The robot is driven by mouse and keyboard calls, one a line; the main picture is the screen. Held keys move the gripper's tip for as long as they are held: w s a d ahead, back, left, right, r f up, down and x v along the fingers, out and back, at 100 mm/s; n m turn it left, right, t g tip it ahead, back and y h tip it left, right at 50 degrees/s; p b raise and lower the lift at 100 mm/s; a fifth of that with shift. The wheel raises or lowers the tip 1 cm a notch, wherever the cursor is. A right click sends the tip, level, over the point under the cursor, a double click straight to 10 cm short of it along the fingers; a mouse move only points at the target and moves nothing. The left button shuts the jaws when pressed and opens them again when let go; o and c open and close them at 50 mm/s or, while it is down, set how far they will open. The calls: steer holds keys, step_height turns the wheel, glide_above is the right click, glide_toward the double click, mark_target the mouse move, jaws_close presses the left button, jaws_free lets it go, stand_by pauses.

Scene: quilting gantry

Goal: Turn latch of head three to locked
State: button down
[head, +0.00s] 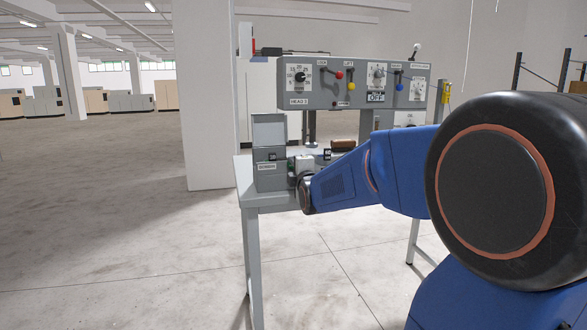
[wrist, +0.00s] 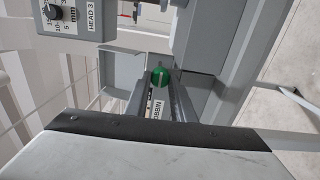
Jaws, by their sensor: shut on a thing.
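The head three panel (head: 290,98) is a grey box with a dial, and its HEAD 3 label also shows sideways in the wrist view (wrist: 92,16). A green round piece with a pale line across its face (wrist: 160,76) lies between the grey fingers of my gripper (wrist: 159,86), which is shut on it. It looks like the latch, but its locked or unlocked marks cannot be read. In the head view, my wrist and arm hide most of the gripper and the spot where it holds.
A grey box labelled BOBBIN (head: 271,180) stands at the table's left end, its lid (head: 269,130) raised, close beside my gripper. Red (head: 339,74), yellow (head: 351,87) and blue (head: 398,86) lever balls stick out above. The floor (head: 130,230) at left is clear.

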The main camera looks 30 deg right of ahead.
steer(key=shift+f, duration=0.1)
steer(key=c, duration=1.5)
jaws_free()
steer(key=v, duration=1.7)
steer(key=shift+s+a, duration=0.1)
steer(key=shift+s, duration=0.15)
